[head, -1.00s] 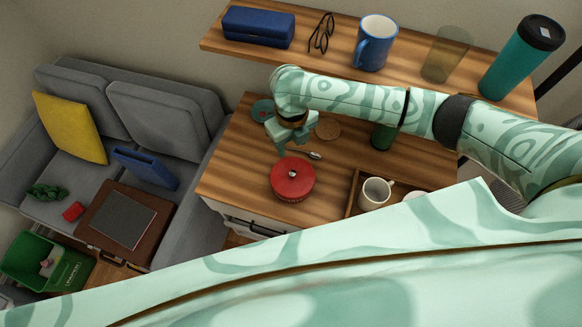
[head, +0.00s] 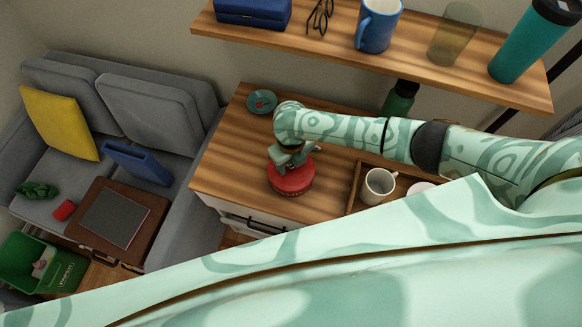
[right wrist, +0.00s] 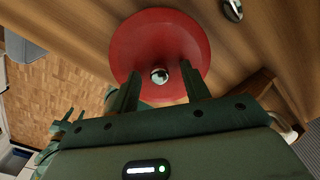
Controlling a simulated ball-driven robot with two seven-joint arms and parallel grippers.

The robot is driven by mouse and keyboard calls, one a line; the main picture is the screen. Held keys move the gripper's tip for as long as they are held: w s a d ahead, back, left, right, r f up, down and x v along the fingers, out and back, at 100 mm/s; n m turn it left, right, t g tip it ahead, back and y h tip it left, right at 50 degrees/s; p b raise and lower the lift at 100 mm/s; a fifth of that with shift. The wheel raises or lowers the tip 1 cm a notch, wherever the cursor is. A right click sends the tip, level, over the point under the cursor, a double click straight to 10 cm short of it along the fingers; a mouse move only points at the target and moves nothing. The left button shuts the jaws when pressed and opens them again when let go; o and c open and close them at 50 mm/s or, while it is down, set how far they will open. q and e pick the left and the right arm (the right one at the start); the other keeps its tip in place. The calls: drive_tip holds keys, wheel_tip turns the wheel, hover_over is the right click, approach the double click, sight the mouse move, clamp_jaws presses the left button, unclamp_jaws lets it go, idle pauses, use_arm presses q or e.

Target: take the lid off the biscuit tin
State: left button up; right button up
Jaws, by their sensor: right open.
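The red biscuit tin (head: 293,182) stands on the wooden desk top, with its round red lid on it. In the right wrist view the lid (right wrist: 150,30) has a shiny round metal knob (right wrist: 160,75) at its centre. My right gripper (head: 285,158) is over the tin in the head view and hides part of the lid. In the right wrist view my right gripper (right wrist: 160,88) is open, with one finger on each side near the knob. Whether the fingers touch the lid cannot be told. My left gripper is not in view.
A wooden tray (head: 355,190) with a white mug (head: 379,185) stands right of the tin. A teal coaster (head: 262,101) lies at the back left. A raised shelf (head: 300,42) holds a blue mug (head: 378,25), a glass (head: 454,34) and a teal tumbler (head: 521,43).

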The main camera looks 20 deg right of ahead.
drive_tip(key=shift+r, duration=0.1)
clamp_jaws()
